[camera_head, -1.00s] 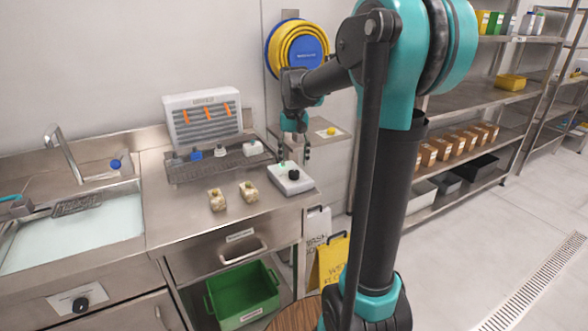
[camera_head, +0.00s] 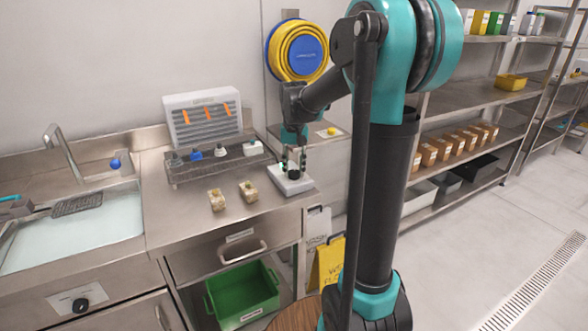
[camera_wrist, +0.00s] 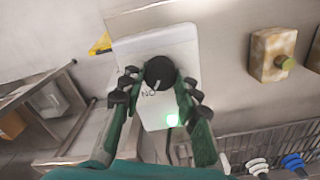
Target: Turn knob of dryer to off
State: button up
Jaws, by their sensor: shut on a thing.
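A white control box (camera_head: 293,183) with a black round knob (camera_head: 294,172) sits at the right end of the steel counter. In the wrist view the knob (camera_wrist: 159,73) has a pale pointer line, dark lettering beside it that looks like "ON", and a lit green light (camera_wrist: 172,120). My gripper (camera_head: 293,166) points down over the box. In the wrist view my gripper (camera_wrist: 160,90) has a finger on each side of the knob, closed on it. A white unit with orange streamers (camera_head: 203,118), possibly the dryer, stands against the wall.
Two yellowish blocks (camera_head: 217,199) (camera_head: 248,191) sit left of the box. A wire rack (camera_head: 218,165) with blue and white parts is behind them. A sink (camera_head: 75,235) is at left.

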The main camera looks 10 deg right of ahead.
jog(key=shift+c, duration=0.8)
jog(key=shift+n, duration=0.3)
jog(key=n, duration=0.6)
jog(key=shift+n, duration=0.3)
jog(key=n, duration=0.6)
jog(key=shift+n, duration=0.3)
jog(key=o, duration=1.2)
jog(key=shift+c, duration=0.2)
